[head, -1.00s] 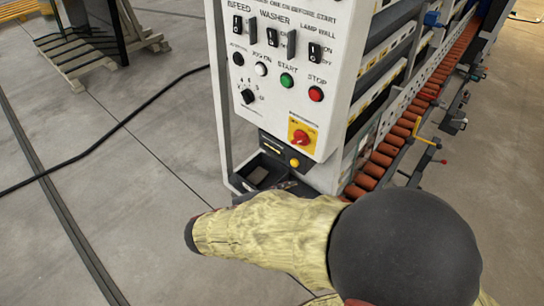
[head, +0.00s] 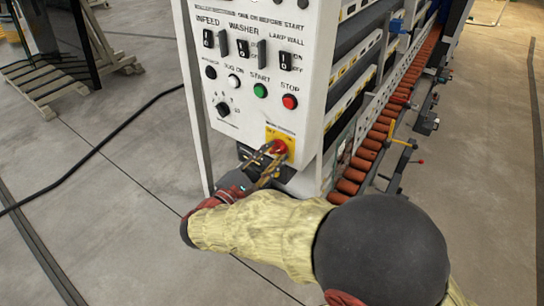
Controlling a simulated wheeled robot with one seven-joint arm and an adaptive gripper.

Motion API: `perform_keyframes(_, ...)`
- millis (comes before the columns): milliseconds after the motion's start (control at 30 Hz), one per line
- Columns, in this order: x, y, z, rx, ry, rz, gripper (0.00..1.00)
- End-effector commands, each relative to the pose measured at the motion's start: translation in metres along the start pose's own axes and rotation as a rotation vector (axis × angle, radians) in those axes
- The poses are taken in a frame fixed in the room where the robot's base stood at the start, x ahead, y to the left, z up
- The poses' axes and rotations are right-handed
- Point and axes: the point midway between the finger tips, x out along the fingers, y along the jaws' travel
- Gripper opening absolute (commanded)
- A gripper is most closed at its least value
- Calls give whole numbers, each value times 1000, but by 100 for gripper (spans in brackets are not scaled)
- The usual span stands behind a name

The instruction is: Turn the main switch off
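The main switch is a red rotary knob (head: 279,146) on a yellow plate (head: 287,134), low on the white control panel (head: 235,115) of the washer. My gripper (head: 268,156) is in front of the panel's lower edge, its two fingers pointing up to the red knob. The fingers are apart, one at the knob's left and one just below it. Whether they touch the knob I cannot tell. The knob's lower part and its setting are partly hidden.
Above the knob are a green START button (head: 260,90), a red STOP button (head: 290,101), a black selector (head: 223,109) and several black rocker switches. Orange rollers (head: 380,130) run back along the right. A black cable (head: 110,135) lies on the open floor at left.

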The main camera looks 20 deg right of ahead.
Motion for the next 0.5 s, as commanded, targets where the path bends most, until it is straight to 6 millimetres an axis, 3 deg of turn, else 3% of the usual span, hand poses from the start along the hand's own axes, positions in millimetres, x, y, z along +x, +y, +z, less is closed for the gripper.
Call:
perform_keyframes(333, 4, 0, 0, 0, 1, 0, 27)
perform_keyframes(500, 4, 0, 0, 1, 1, 0, 17)
